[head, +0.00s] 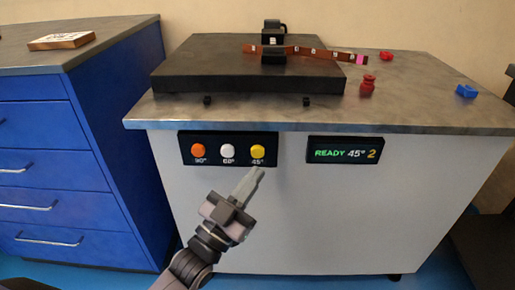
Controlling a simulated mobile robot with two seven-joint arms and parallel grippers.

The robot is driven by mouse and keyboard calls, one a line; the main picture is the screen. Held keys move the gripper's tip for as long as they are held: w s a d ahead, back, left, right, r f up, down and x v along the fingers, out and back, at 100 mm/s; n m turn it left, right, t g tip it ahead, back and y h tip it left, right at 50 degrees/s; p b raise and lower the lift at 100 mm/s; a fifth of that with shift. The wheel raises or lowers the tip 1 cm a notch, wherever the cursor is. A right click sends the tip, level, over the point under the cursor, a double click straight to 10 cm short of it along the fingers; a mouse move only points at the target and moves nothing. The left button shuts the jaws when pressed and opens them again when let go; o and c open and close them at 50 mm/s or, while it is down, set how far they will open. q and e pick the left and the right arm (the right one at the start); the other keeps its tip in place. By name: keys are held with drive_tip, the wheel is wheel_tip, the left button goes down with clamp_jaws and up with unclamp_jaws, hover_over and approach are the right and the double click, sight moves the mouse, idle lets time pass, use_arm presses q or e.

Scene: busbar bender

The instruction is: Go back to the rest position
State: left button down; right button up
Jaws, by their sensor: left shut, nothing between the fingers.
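My left gripper (252,180) is shut and empty. Its tip is just below the yellow 45° button (257,152) on the bender's front panel; I cannot tell whether it touches the panel. The orange 90° button (198,150) and a white button (227,151) sit to the left of it. The display (345,150) reads READY 45° 2. A copper-coloured busbar (318,52) lies across the black bender plate (200,78) between black blocks, with a pink mark near its right end. My right gripper is not in view.
On the bench top (420,105) stand a red knobbed piece (368,85), a red block (386,56) and a blue block (466,91). A blue drawer cabinet (105,150) stands at the left, with a wooden-edged board (61,41) on top. The floor shows little free room.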

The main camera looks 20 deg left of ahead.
use_arm(q)
drive_tip(key=shift+s+d, duration=0.25)
drive_tip(key=shift+s, duration=0.55)
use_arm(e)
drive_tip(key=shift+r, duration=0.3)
use_arm(q)
drive_tip(key=s+a+n+g+y+p, duration=0.2)
drive_tip(key=s+g+p, duration=0.3)
drive_tip(key=p, duration=0.8)
drive_tip(key=s+a+n+g+y+p, duration=0.2)
drive_tip(key=s+a+g+y+p, duration=0.2)
drive_tip(key=s+p, duration=0.6)
drive_tip(key=g+p, duration=0.2)
drive_tip(key=p, duration=0.1)
drive_tip(key=shift+a+f+n+y+p, duration=0.2)
drive_tip(key=shift+f+n+y+p, duration=0.1)
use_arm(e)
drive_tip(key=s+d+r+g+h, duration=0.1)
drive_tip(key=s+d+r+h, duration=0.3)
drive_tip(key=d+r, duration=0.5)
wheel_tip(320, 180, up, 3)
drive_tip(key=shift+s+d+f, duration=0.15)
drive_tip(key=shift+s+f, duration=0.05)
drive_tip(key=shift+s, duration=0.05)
